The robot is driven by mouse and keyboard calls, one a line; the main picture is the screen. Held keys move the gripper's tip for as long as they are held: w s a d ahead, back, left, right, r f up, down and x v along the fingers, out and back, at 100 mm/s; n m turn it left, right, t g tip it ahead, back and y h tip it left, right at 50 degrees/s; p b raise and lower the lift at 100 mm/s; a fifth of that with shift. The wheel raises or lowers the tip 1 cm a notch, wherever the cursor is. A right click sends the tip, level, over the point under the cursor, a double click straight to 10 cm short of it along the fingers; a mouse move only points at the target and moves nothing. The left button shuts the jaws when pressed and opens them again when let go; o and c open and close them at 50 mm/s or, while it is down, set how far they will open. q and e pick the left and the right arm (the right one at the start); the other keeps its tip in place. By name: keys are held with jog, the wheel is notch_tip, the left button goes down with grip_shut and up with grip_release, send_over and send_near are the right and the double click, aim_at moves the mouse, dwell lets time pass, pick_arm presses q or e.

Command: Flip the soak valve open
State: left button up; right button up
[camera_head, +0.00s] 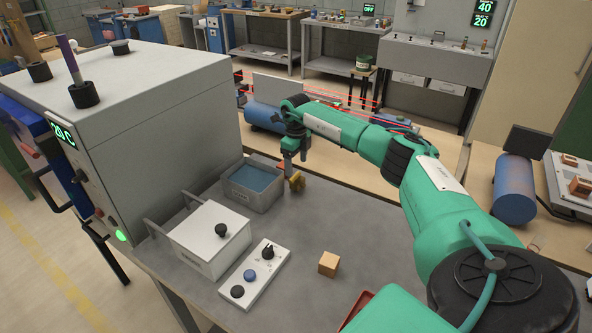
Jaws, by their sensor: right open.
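A grey tank (236,198) with blue liquid (257,178) stands on the grey bench, left of the picture's middle. A small brass-yellow fitting (297,182) is at the tank's right side and looks like the soak valve. Its lever position is too small to tell. My right gripper (292,174) points down at the fitting and is open. Its fingers partly cover the fitting, and I cannot tell whether they touch it. My left gripper is not in view.
A white lidded box (208,240) and a white control panel with knobs (255,275) stand in front of the tank. A small orange-brown block (328,264) lies on the bench. A large grey machine (150,110) blocks the left. The bench right of the panel is mostly clear.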

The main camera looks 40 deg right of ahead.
aim_at(296, 177)
notch_tip(296, 177, down, 4)
jog(key=shift+s+a+r+p, duration=0.1)
jog(key=shift+r+p, duration=0.1)
jog(key=shift+p, duration=0.1)
jog(key=shift+f, duration=0.5)
jog(key=c, duration=1)
